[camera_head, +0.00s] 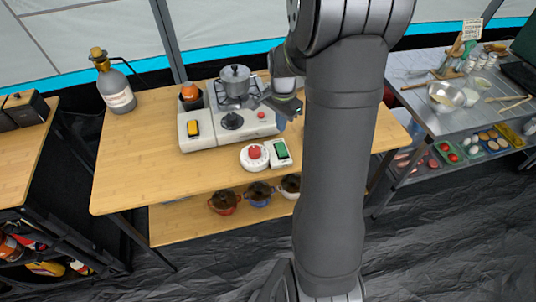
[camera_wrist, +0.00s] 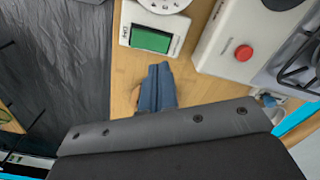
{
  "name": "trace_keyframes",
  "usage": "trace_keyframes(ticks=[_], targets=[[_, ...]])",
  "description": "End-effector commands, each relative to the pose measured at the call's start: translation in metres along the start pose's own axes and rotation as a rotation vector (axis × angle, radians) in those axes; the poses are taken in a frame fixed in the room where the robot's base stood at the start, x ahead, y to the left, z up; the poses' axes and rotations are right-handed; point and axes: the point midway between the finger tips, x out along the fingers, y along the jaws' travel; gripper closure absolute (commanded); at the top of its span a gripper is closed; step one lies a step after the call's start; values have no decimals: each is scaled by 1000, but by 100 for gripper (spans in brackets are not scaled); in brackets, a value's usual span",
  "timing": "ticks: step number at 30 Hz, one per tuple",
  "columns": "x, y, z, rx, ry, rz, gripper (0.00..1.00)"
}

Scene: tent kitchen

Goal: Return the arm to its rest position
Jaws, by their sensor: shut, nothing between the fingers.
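My gripper (camera_wrist: 157,88) shows in the wrist view as blue fingers closed together, with nothing between them. The fingers point over the wooden table (camera_wrist: 205,92). In the head view the gripper (camera_head: 282,122) is small and partly hidden by my arm, at the right end of the camping stove (camera_head: 205,133). In the wrist view the green-screened device (camera_wrist: 150,38) lies just beyond the fingertips, and the stove (camera_wrist: 222,48) with its red knob is to their right. I cannot tell the exact height of the fingers above the table.
A grey pot (camera_head: 235,80) stands on the stove. A timer with a red knob (camera_head: 254,156) sits in front of it. A grey bottle (camera_head: 114,88) is at the back left. The table's left front is clear. A metal side table (camera_head: 420,120) stands at the right.

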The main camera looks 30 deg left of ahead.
Motion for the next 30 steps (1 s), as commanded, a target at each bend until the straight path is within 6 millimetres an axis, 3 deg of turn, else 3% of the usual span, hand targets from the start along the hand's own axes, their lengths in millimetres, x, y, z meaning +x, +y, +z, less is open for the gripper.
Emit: trace_keyframes(ticks=[11,24,30], targets=[[0,0,0,0,0,0,100],[56,0,0,0,-2,2,100],[69,0,0,0,0,0,100]])
